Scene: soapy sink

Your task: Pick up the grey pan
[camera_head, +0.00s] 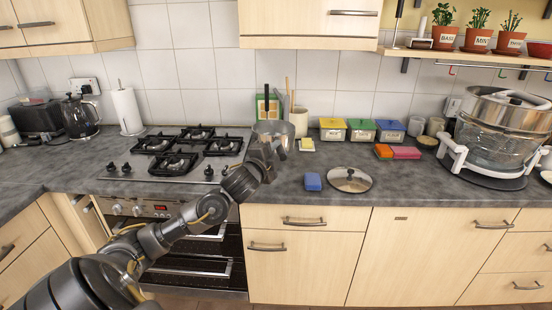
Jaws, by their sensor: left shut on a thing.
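The grey pan (274,127) is near the middle of the view, above the back of the counter to the right of the hob. A dark upright bar, which looks like its handle, rises above it. My left gripper (272,143) reaches across from the lower left and is shut on the pan. The gripper's wrist covers part of the pan, and the fingertips are hard to make out. I cannot tell whether the pan still touches the counter. My right gripper is not in view.
A gas hob (187,146) lies to the left. A pan lid (349,180) and a blue sponge (312,181) lie near the counter's front edge. Coloured tins (361,130), a utensil pot (299,121) and a large glass cooker (500,135) stand to the right.

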